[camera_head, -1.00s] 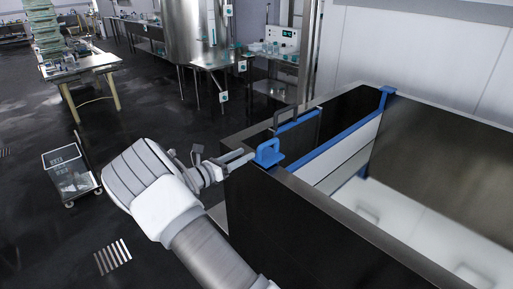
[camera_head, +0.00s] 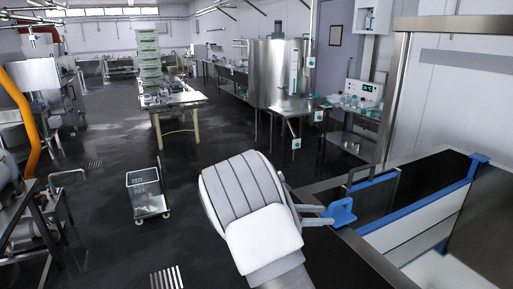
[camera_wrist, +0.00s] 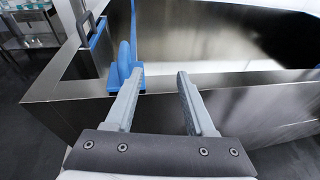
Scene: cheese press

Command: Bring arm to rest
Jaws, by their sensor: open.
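My arm (camera_head: 245,205) reaches up from the bottom of the head view to the near corner of a dark steel-rimmed vat. My gripper (camera_head: 331,214) is at the vat's rim, close to a blue bracket-like handle (camera_head: 343,211). In the wrist view my gripper (camera_wrist: 161,74) has its two grey fingers spread with nothing between them. The blue handle (camera_wrist: 122,68) stands just beyond and left of the left finger. I cannot tell whether they touch.
The vat's steel rim (camera_wrist: 60,95) and dark wall (camera_wrist: 260,105) lie right under and ahead of the fingers. A wheeled cart (camera_head: 146,192) stands on the floor to the left. Open dark floor (camera_head: 105,225) lies left of my arm. An orange pipe (camera_head: 22,115) is far left.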

